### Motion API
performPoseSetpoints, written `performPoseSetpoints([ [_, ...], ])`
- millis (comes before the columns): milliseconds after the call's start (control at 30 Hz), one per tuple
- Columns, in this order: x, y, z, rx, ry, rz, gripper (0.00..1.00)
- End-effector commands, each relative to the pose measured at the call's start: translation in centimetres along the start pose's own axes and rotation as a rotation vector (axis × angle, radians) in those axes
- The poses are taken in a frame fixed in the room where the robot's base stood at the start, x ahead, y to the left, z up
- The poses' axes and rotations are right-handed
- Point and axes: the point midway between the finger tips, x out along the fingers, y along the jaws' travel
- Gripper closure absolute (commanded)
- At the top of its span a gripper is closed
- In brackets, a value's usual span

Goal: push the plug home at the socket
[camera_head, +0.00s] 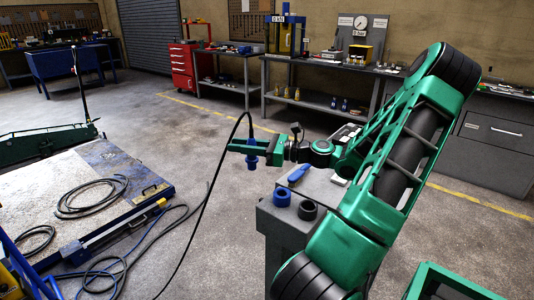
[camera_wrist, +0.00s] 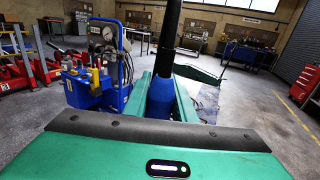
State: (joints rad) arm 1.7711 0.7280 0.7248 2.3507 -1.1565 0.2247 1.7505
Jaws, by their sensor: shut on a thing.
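The blue plug (camera_head: 252,161) hangs upright in my gripper (camera_head: 240,148), with a black cable rising from its top and looping down to the floor. In the wrist view the plug (camera_wrist: 161,100) sits between the green fingers, its black cable end running up. A blue ring-shaped socket (camera_head: 282,197) and a dark grey one (camera_head: 307,210) stand side by side on a grey pedestal (camera_head: 279,236). The plug is above and to the left of both sockets in the head view, apart from them. The plug's lower end is hidden in the wrist view.
A blue flat piece (camera_head: 299,173) lies on the pedestal behind the sockets. A platform (camera_head: 100,165) with coiled cables lies at left, and more cables trail on the floor. A green trolley jack (camera_head: 45,140) stands beyond it. Workbenches and a red cabinet (camera_head: 184,66) line the back.

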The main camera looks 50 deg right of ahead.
Motion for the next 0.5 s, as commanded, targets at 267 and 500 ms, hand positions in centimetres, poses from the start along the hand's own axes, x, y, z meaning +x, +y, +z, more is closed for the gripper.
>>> performPoseSetpoints([
  [267,-8.4,0.9,-0.1,0.000,-0.002,0.061,1.00],
  [500,-10.2,1.4,-0.2,0.000,-0.002,0.079,1.00],
])
